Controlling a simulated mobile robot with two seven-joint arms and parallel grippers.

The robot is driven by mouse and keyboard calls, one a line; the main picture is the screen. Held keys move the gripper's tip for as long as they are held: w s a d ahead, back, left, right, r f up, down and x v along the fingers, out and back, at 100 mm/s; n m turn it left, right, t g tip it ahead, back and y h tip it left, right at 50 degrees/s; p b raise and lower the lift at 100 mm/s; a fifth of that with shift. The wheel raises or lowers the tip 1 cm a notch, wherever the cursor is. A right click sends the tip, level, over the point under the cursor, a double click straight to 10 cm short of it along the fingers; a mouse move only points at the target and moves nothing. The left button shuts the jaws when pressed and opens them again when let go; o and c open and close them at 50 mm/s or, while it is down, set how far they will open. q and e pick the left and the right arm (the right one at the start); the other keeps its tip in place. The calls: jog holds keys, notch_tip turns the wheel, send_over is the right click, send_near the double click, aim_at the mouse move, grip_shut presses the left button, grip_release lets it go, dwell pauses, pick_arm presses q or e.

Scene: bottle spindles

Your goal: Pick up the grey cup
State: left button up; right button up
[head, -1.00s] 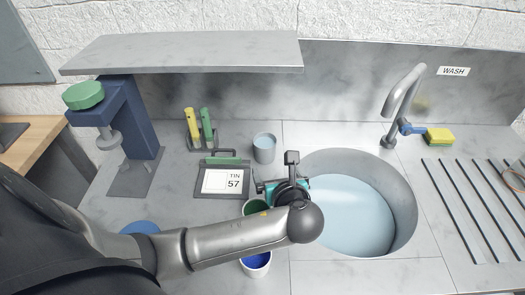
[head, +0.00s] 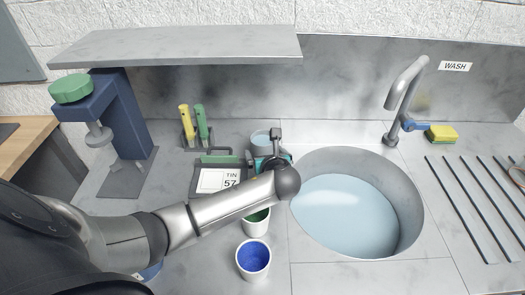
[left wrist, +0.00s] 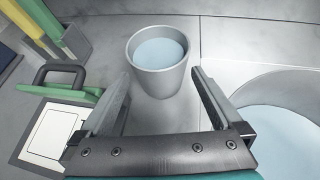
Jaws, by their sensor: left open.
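The grey cup (head: 262,139) stands upright on the steel counter behind the sink's left edge, partly hidden by my left gripper in the head view. In the left wrist view the grey cup (left wrist: 158,66) shows pale blue inside and lies just ahead of the fingertips, centred between them. My left gripper (left wrist: 160,78) is open and empty, its two fingers spread to either side of the cup's near part. In the head view my left gripper (head: 268,160) is mostly covered by its own wrist. My right gripper is not in view.
A clipboard marked TIN 57 (head: 215,181) lies left of the cup. A holder with yellow and green handles (head: 192,132) stands behind it. The sink (head: 408,222) is to the right. A green-lined cup (head: 256,229) and a blue-lined cup (head: 253,262) stand in front. A shelf (head: 180,48) overhangs behind.

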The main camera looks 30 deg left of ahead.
pick_arm(q)
jog(key=shift+x, duration=1.25)
jog(key=shift+c, duration=0.4)
jog(key=c, duration=1.2)
